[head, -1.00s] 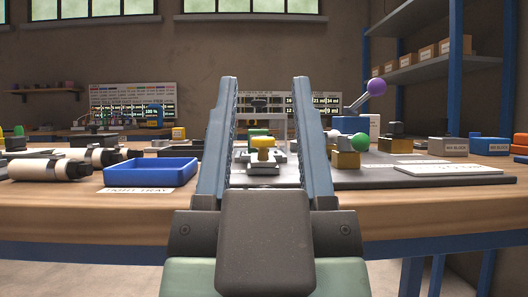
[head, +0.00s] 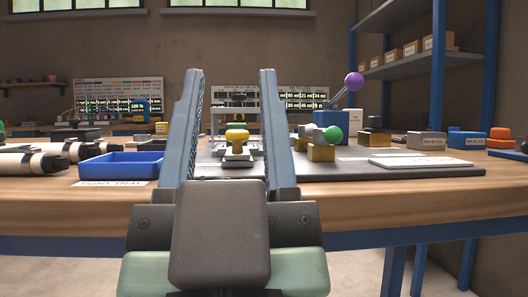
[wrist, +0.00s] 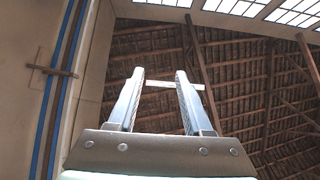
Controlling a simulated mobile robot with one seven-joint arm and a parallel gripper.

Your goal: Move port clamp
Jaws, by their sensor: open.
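My gripper (head: 231,74) rises in the middle of the head view. Its two long blue-grey fingers stand upright, wide apart, with nothing held between them. In the wrist view my gripper (wrist: 160,72) is also open and empty, pointing at the roof. Seen between the fingers, on the bench behind, is a small yellow-topped piece (head: 237,140) on a grey base. I cannot tell for sure that it is the port clamp; no label shows on it. A pale frame (head: 233,92) stands behind it, partly hidden by the fingers.
A blue tray (head: 122,168) lies left of the fingers, with pale cylinders (head: 30,160) further left. The wooden bench edge (head: 400,205) runs across the front.

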